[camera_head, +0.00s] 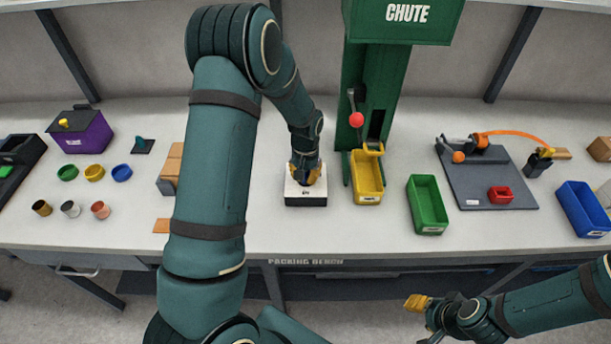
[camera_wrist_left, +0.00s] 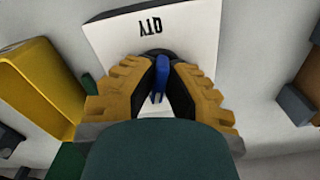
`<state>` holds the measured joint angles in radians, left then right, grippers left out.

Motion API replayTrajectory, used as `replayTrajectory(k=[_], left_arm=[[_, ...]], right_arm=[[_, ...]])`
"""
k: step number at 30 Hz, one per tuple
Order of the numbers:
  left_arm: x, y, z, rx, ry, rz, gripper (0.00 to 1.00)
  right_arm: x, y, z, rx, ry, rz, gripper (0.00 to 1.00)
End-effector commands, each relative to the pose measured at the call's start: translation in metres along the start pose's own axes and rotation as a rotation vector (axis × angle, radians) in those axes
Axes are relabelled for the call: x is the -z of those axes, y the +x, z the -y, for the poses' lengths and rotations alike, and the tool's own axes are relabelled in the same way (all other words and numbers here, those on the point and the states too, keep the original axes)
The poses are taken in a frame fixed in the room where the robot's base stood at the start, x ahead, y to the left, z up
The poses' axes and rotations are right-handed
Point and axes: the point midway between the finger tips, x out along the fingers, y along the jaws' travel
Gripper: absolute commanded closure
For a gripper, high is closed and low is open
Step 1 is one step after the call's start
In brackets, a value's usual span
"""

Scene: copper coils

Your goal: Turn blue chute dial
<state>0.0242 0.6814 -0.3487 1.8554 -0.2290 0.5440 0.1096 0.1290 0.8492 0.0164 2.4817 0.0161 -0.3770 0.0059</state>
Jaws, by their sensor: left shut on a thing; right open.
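The blue dial (camera_wrist_left: 161,78) sits on a white-topped box (camera_head: 306,188) with black sides, marked QTY on its top in the left wrist view (camera_wrist_left: 185,37). My left gripper (camera_head: 306,172) reaches down onto this box from above. In the left wrist view its yellow fingers (camera_wrist_left: 160,92) stand on both sides of the blue dial and are shut on it. In the head view the fingers hide the dial. The green chute (camera_head: 371,85) stands behind and to the right of the box. My right gripper (camera_head: 418,303) is open and empty, in front of the bench.
A yellow bin (camera_head: 367,196) stands just right of the dial box, with a green bin (camera_head: 427,226) further right. A red-knobbed lever (camera_head: 355,119) is on the chute. A grey board (camera_head: 505,196) with tools lies right. A purple box (camera_head: 80,131) stands far left.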

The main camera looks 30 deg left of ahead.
Motion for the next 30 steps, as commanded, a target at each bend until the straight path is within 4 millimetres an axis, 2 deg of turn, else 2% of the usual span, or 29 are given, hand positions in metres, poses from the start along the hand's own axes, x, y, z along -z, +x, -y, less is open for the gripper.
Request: replayTrajectory(k=[12,13,15,25,30], left_arm=[[-0.002,0.001,0.0,0.0,0.007,0.005,1.0],[-0.002,0.002,0.0,0.0,0.007,0.005,0.84],[-0.001,0.001,0.0,0.0,0.007,0.004,0.6],[0.0,-0.001,0.0,0.0,0.006,0.001,0.59],[0.001,-0.017,0.0,0.0,0.006,-0.002,0.59]], right_arm=[[0.0,0.0,0.0,0.0,0.0,0.0,0.53],[0.0,0.0,0.0,0.0,0.0,0.0,0.53],[0.0,0.0,0.0,0.0,0.0,0.0,0.53],[0.0,0.0,0.0,0.0,-0.001,0.0,0.53],[0.0,0.0,0.0,0.0,0.0,0.0,0.53]])
